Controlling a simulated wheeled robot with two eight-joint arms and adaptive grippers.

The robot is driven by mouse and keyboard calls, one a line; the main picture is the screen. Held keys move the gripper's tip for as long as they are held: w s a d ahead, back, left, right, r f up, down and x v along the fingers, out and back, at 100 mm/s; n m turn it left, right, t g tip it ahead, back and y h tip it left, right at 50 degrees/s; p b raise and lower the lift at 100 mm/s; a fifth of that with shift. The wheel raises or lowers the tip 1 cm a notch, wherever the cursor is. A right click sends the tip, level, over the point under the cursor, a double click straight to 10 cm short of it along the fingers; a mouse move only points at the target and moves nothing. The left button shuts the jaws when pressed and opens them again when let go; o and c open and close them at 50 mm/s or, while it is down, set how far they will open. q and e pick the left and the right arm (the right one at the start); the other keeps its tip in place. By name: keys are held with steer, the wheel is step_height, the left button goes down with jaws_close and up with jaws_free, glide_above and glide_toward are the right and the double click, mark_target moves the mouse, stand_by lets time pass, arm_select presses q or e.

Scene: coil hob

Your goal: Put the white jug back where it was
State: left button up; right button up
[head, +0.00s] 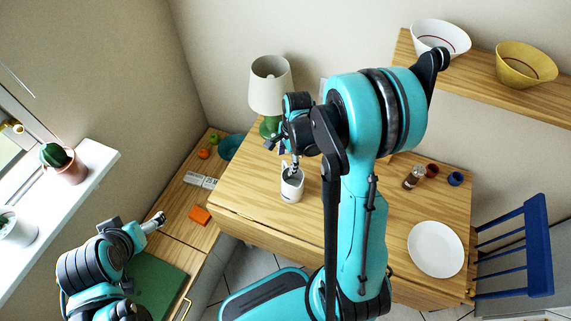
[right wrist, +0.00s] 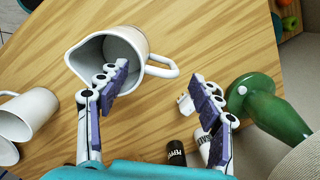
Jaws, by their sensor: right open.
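The white jug (right wrist: 140,42) stands on the wooden table, its open mouth and spout towards the right wrist camera and its handle on the right. In the head view the white vessel (head: 291,189) under my right gripper seems to be this jug. My right gripper (right wrist: 155,100) is open. Its left finger overlaps the jug's mouth; whether it reaches inside or touches, I cannot tell. The handle lies between the two fingers in the picture, and the right finger is apart from it. My left gripper (head: 157,221) is far from the jug at the lower left, its jaws too small to read.
A lamp with a green base (right wrist: 268,108) stands right of the gripper. A pepper shaker (right wrist: 176,153) and a white shaker (right wrist: 204,145) stand close by. White cups (right wrist: 30,113) are at left. A white plate (head: 435,249) lies on the table's right part.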

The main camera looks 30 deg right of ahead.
steer(key=s+a+r+n+t, duration=0.2)
steer(key=s+r+n, duration=0.1)
steer(key=r+n, duration=0.3)
steer(key=s+a+r+n+t+p, duration=0.1)
steer(key=s+a+r+n+t, duration=0.1)
steer(key=r+n, duration=0.4)
steer(key=s+a+r+n+t+h, duration=0.1)
steer(key=s+a+r+n+t, duration=0.1)
steer(key=s+r+n, duration=0.3)
step_height(320, 180, up, 2)
steer(key=shift+s+a+n+t, duration=0.3)
steer(key=shift+a+n+t, duration=0.1)
steer(key=shift+a+n, duration=0.45)
step_height(320, 180, down, 2)
steer(key=shift+f+b, duration=0.2)
steer(key=shift+b, duration=0.7)
